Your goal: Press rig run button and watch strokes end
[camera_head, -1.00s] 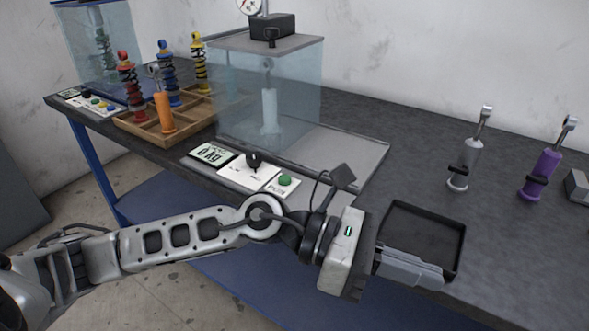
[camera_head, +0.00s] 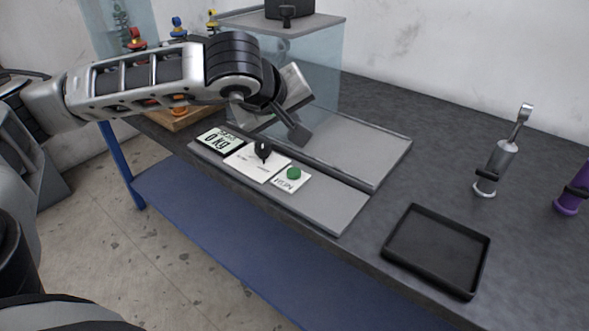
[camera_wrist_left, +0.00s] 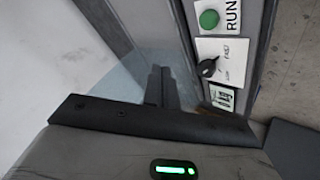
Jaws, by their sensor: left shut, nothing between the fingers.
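The green run button (camera_head: 294,173) sits on a white label at the front of the rig's grey base and also shows in the left wrist view (camera_wrist_left: 209,18). Beside it are a black selector knob (camera_head: 263,151) and a display (camera_head: 219,140) that reads 0 kg. My left gripper (camera_wrist_left: 160,82) is shut and empty. In the wrist view its fingers are beside the panel, apart from the button. My right gripper is out of view.
A black tray (camera_head: 437,249) lies at the bench's front right. A silver shock absorber (camera_head: 496,168) and a purple one (camera_head: 572,192) stand to the right. A wooden rack (camera_head: 180,121) with coloured shocks is partly hidden behind my arm. The grey bench around the tray is clear.

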